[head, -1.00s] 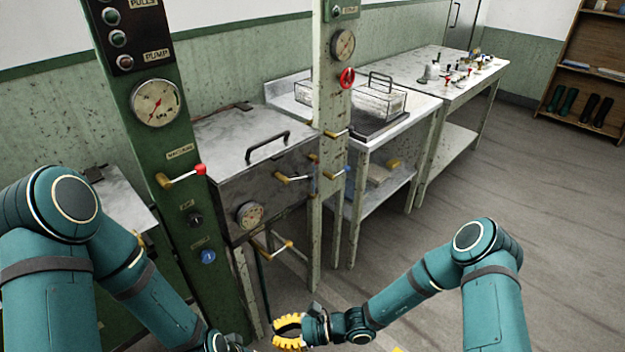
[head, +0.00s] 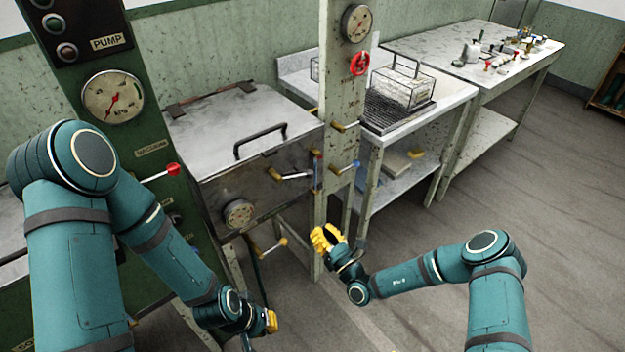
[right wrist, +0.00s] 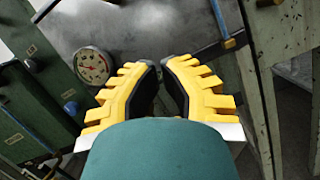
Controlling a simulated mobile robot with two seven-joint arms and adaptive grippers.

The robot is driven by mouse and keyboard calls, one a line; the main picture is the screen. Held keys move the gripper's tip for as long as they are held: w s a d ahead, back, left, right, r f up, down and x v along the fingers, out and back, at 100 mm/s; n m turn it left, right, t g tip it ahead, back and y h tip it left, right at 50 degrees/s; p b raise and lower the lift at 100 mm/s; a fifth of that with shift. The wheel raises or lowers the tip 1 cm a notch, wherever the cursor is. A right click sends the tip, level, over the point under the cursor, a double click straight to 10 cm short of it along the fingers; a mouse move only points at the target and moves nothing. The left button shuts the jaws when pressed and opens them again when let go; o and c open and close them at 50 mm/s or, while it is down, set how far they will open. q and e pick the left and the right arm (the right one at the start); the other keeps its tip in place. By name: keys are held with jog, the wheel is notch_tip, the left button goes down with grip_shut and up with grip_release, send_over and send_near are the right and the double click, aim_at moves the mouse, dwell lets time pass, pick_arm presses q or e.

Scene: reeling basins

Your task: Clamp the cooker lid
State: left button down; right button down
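The grey metal cooker lid (head: 215,128) lies down on the cooker, its dark bar handle (head: 262,140) near the front edge. A clamp-like lever (head: 291,176) with a brass end sticks out from the cooker front below the lid. My right gripper (head: 325,238), yellow-fingered, is low in front of the cooker's right side and apart from it. In the right wrist view a narrow empty gap shows between its fingers (right wrist: 160,65), and a rod with a brass end (right wrist: 229,43) lies beyond. My left gripper (head: 270,321) is low at the centre, seen edge-on; its finger gap is hidden.
A green panel (head: 150,125) with a gauge and red-knobbed lever stands left of the cooker. A pale post (head: 338,90) with a red wheel (head: 360,63) and levers stands at its right. Tables stand behind; the floor (head: 560,190) at right is clear.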

jog(key=shift+w+d+m+t+h, duration=0.4)
jog(key=shift+w+d, duration=0.2)
jog(key=shift+a, duration=0.1)
jog(key=d+r+b+x, duration=0.1)
jog(key=r+b+x, duration=0.1)
jog(key=x, duration=1)
jog(key=shift+w+r, duration=0.25)
jog(key=shift+r, duration=0.15)
jog(key=shift+d, duration=0.1)
jog(key=shift+w+d+r+n, duration=0.15)
jog(key=shift+r+n, duration=0.1)
jog(key=shift+n, duration=0.25)
